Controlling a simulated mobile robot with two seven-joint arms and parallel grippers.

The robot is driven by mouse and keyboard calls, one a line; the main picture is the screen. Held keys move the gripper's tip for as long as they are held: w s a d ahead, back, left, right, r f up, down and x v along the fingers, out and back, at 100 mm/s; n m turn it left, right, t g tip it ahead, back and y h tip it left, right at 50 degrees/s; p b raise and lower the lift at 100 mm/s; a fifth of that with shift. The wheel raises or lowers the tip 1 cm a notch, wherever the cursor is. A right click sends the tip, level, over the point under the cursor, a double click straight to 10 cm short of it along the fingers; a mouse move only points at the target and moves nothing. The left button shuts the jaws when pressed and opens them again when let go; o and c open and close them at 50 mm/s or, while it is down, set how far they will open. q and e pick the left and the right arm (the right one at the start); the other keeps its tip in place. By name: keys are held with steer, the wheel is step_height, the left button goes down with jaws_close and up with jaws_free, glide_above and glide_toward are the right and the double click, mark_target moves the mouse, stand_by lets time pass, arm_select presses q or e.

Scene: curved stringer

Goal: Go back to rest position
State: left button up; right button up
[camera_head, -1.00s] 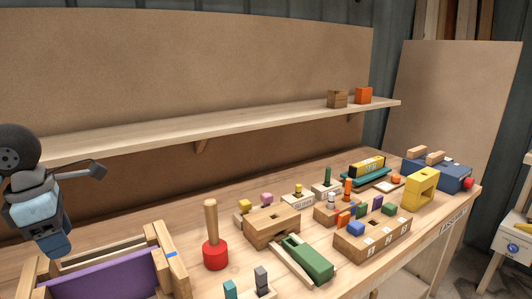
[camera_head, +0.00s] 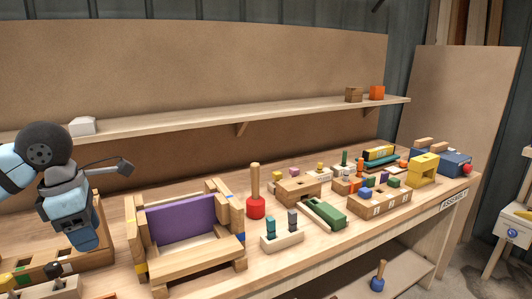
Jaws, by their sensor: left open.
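My left gripper (camera_head: 82,238) hangs at the left of the picture in front of the shelf, on a grey and light-blue arm. It is open and I see nothing held in it; its fingertips are small and partly hard to make out. It is above the left part of the bench (camera_head: 315,240), left of a wooden frame with a purple panel (camera_head: 187,219). My right gripper is not in view.
A red-based mallet (camera_head: 256,207) stands right of the frame. A green block (camera_head: 331,216), a yellow block (camera_head: 424,170) and several wooden pieces crowd the right side. A shelf (camera_head: 230,122) runs behind. A wooden tray (camera_head: 33,255) lies beneath the arm.

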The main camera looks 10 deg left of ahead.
arm_select(q)
steer(key=d+f+n+t+h, duration=0.1)
steer(key=d+f+n+h, duration=0.35)
steer(key=d+h, duration=0.65)
steer(key=d+f+n+t+h, duration=0.1)
steer(key=d+f+n+h, duration=0.35)
steer(key=d+h, duration=0.65)
step_height(320, 180, down, 15)
steer(key=n+t+y, duration=1.5)
steer(key=n, duration=1.1)
steer(key=s+f+n+g+y, duration=0.2)
steer(key=s+f+n+g, duration=0.15)
steer(key=f, duration=0.45)
steer(key=s+f+n+g+y, duration=0.25)
steer(key=s+f+n, duration=0.2)
steer(key=f, duration=0.25)
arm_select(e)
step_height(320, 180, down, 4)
arm_select(q)
steer(key=s+a+r+g+p, duration=0.1)
steer(key=s+r+p, duration=0.2)
steer(key=r+p, duration=1.2)
steer(key=p, duration=0.7)
steer(key=shift+a, duration=0.2)
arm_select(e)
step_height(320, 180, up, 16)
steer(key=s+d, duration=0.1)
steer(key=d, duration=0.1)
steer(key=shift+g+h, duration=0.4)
